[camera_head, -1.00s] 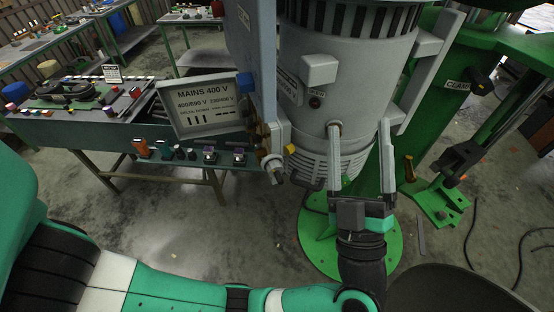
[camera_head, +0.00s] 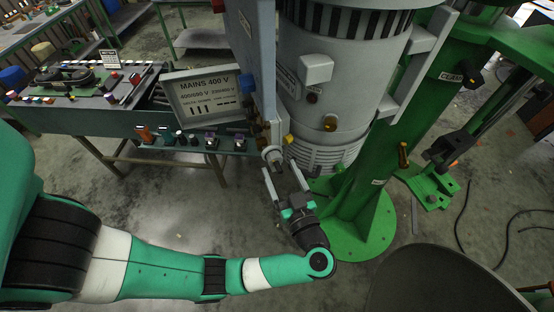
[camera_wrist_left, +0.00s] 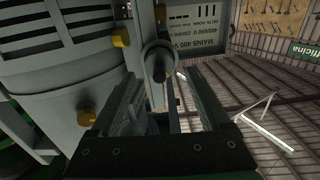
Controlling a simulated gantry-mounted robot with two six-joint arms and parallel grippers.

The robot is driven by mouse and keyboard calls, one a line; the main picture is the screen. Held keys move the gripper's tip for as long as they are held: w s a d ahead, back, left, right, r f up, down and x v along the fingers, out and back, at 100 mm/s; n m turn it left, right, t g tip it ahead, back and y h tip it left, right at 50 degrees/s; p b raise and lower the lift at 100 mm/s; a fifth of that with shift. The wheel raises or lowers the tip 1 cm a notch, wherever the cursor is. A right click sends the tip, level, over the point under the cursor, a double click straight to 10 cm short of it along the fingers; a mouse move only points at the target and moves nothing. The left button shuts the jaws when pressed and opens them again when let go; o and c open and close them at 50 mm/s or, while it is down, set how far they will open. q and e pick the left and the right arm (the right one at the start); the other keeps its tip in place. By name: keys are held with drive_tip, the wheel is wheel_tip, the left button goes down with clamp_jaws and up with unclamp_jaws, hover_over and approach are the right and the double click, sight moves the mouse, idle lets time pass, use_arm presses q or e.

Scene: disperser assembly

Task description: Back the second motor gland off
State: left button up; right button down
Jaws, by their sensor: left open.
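The grey motor (camera_head: 335,70) hangs at the upper middle with a grey control box (camera_head: 250,50) at its left. A brass-ended fitting (camera_head: 330,123) sticks out of the motor; it also shows in the left wrist view (camera_wrist_left: 87,116). A pale round fitting (camera_head: 273,155) is at the bottom of the box, with a yellow knob (camera_head: 288,139) beside it. I cannot tell which fitting the task calls the second gland. My left gripper (camera_head: 280,170) is open, just below the pale fitting. In the left wrist view a round ring (camera_wrist_left: 158,62) stands beyond the open fingers (camera_wrist_left: 165,80).
A voltage sign (camera_head: 208,97) stands left of the box. A workbench (camera_head: 90,120) with parts is at the left. The green column (camera_head: 370,175) and its round base (camera_head: 355,235) are at the right. A dark round rim (camera_head: 445,280) fills the lower right.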

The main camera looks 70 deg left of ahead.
sight(280, 171)
use_arm(q)
drive_tip(key=a, duration=0.3)
drive_tip(key=shift+a, duration=0.2)
clamp_jaws()
